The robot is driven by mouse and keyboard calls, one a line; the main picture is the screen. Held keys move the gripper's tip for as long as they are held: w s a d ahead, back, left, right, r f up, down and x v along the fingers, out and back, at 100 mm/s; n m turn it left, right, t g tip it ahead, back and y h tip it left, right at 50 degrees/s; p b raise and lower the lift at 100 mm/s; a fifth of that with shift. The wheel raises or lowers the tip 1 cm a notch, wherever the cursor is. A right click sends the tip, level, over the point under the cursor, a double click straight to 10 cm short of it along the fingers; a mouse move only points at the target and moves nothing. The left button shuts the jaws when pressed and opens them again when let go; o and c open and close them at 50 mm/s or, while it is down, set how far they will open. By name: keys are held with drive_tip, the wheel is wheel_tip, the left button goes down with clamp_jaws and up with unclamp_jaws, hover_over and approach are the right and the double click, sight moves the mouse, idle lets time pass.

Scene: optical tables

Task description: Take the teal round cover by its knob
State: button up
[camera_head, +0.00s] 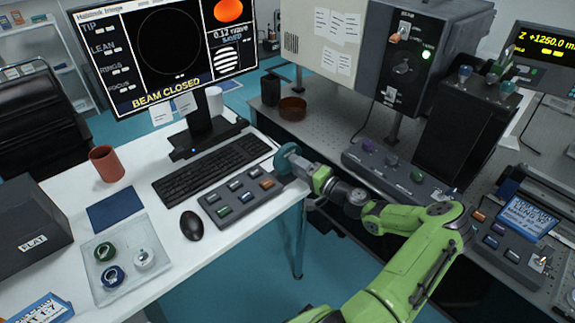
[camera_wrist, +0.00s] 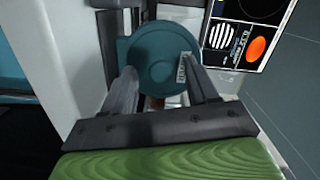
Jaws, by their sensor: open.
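The teal round cover (camera_head: 287,158) is at the right edge of the white desk, just beyond the tip of my arm. In the wrist view the teal cover (camera_wrist: 160,58) faces me as a disc with a small white label at its right. My gripper (camera_wrist: 160,82) is open, with one finger on each side of the lower part of the disc. In the head view my gripper (camera_head: 308,170) reaches up to the cover from the right. The knob cannot be made out clearly. I cannot tell whether the fingers touch the cover.
On the white desk (camera_head: 165,255) are a control box with buttons (camera_head: 240,195), a keyboard (camera_head: 212,167), a mouse (camera_head: 192,225) and a monitor (camera_head: 165,50). A row of knobs on a grey box (camera_head: 390,168) stands on the optical table at right. A gap with floor separates the tables.

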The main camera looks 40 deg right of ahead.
clamp_jaws()
drive_tip(key=shift+r, duration=0.1)
